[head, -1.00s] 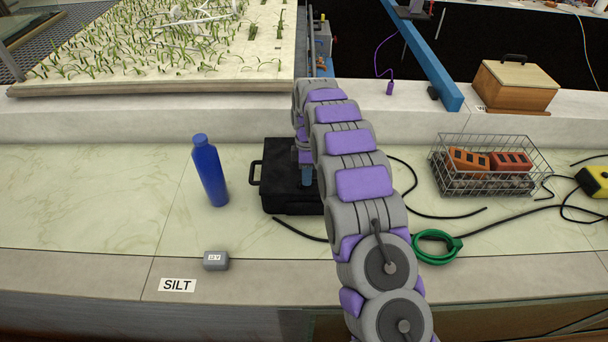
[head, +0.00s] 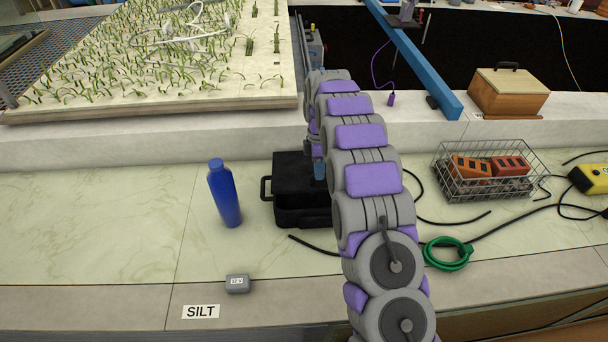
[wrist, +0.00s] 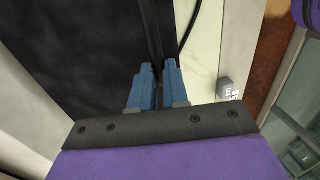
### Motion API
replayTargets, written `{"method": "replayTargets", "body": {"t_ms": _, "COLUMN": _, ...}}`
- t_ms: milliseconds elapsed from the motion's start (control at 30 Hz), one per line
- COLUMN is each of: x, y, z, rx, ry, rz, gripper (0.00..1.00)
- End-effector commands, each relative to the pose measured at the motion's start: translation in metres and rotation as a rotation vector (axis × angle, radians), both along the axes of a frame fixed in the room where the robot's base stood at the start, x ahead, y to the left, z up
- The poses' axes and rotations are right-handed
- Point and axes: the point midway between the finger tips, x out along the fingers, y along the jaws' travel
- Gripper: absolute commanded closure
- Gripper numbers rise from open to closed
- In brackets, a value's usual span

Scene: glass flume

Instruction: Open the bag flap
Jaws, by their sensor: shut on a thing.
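The black bag (head: 296,200) stands on the pale counter, upright, with a handle on its left side; my arm hides its right part. My gripper (head: 319,170) is over the bag's top, its blue fingertips pointing down. In the wrist view the blue fingers (wrist: 158,70) are close together, with a thin dark edge of the bag's flap (wrist: 153,35) between them. The bag's black surface (wrist: 85,60) fills the left of that view. How far the flap is raised cannot be told.
A blue bottle (head: 225,195) stands left of the bag, and a grey 12 V block (head: 237,284) lies in front. To the right are black cables, a green ring (head: 447,254) and a wire basket (head: 490,170).

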Motion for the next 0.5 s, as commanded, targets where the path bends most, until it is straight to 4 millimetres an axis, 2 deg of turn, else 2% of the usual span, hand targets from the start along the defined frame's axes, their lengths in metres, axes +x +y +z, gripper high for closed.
{"method": "replayTargets", "body": {"t_ms": 33, "x": 0.003, "y": -0.005, "z": 0.011, "rx": 0.002, "ry": -0.002, "rz": 0.0, "gripper": 1.0}}
{"method": "replayTargets", "body": {"t_ms": 267, "x": 0.015, "y": -0.023, "z": 0.03, "rx": 0.017, "ry": -0.004, "rz": -0.002, "gripper": 1.0}}
{"method": "replayTargets", "body": {"t_ms": 500, "x": 0.029, "y": -0.007, "z": 0.043, "rx": 0.003, "ry": -0.003, "rz": -0.001, "gripper": 1.0}}
